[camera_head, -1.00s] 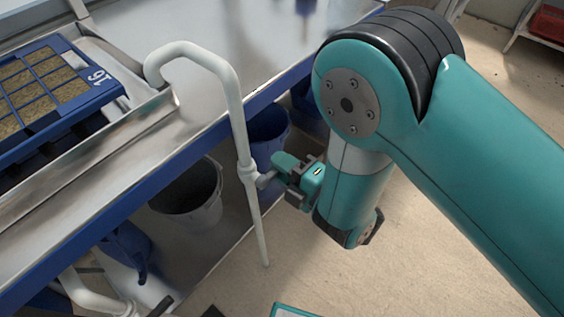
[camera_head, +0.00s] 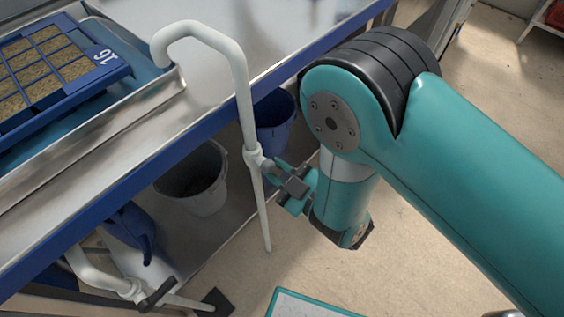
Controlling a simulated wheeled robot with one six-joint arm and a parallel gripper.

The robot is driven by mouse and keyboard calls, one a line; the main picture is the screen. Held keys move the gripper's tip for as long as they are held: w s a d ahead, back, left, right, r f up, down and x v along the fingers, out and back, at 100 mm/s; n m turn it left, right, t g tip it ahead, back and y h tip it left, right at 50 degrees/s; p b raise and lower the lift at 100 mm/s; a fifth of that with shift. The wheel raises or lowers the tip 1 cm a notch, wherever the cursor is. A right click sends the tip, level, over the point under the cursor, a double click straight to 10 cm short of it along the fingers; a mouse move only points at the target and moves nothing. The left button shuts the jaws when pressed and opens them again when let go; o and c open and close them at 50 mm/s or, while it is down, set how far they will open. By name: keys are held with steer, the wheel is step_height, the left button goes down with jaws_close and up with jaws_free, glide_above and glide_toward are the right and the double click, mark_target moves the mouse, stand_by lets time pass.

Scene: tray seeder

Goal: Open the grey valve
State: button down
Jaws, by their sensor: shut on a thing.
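A white pipe (camera_head: 240,85) rises beside the bench, bends over its edge and carries a valve with a grey stub (camera_head: 266,164) on its right side. My gripper (camera_head: 284,178) is at this stub and shut on the valve's handle. The dark grey jaws hide most of the handle, so its exact angle cannot be told.
A second valve with a black handle (camera_head: 157,294) is on the lower pipe at bottom left. A grey bucket (camera_head: 203,193) and a blue bucket (camera_head: 274,130) stand under the metal bench (camera_head: 130,140). A seed tray (camera_head: 118,73) lies on top. Open floor is at right.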

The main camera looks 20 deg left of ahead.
steer(key=m, duration=0.1)
steer(key=s+m, duration=0.1)
steer(key=m, duration=0.1)
steer(key=s+a+m, duration=0.1)
steer(key=m, duration=0.1)
steer(key=shift+s+f, duration=0.2)
steer(key=shift+f, duration=0.15)
steer(key=shift+m, duration=0.3)
steer(key=c, duration=1)
jaws_free()
steer(key=shift+d, duration=0.1)
